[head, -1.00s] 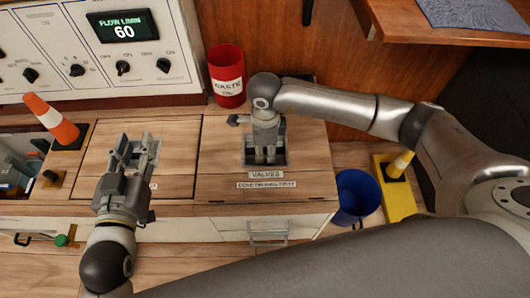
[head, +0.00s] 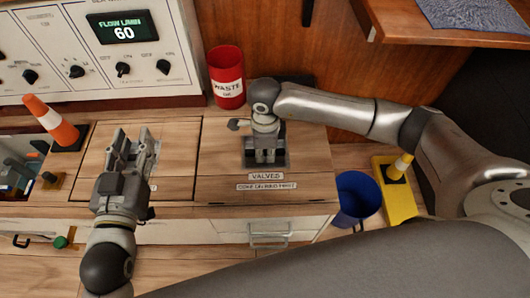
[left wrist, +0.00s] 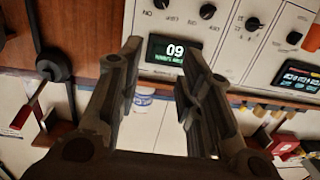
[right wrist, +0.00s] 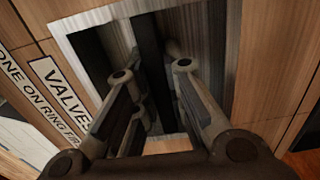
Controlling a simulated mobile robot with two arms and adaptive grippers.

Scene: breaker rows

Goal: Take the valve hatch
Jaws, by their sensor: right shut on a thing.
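The valve hatch (head: 225,180) is a wooden panel in the counter top, labelled VALVES, with a metal-framed recess. My right gripper (head: 266,158) points down into this recess. In the right wrist view its fingers (right wrist: 150,78) reach inside the metal frame (right wrist: 82,35) around a dark bar (right wrist: 150,60). It is shut on the hatch's grip; the exact contact is partly hidden by the fingers. The hatch looks flush or almost flush with the counter. My left gripper (head: 135,148) is open and empty above the neighbouring wooden panel (head: 185,140).
A red waste can (head: 226,80) stands behind the hatch. A control panel (head: 95,50) showing FLOW 60 is at the back left. An orange cone (head: 52,122) stands left. A blue bucket (head: 357,197) and a yellow stand (head: 393,190) are on the floor at the right.

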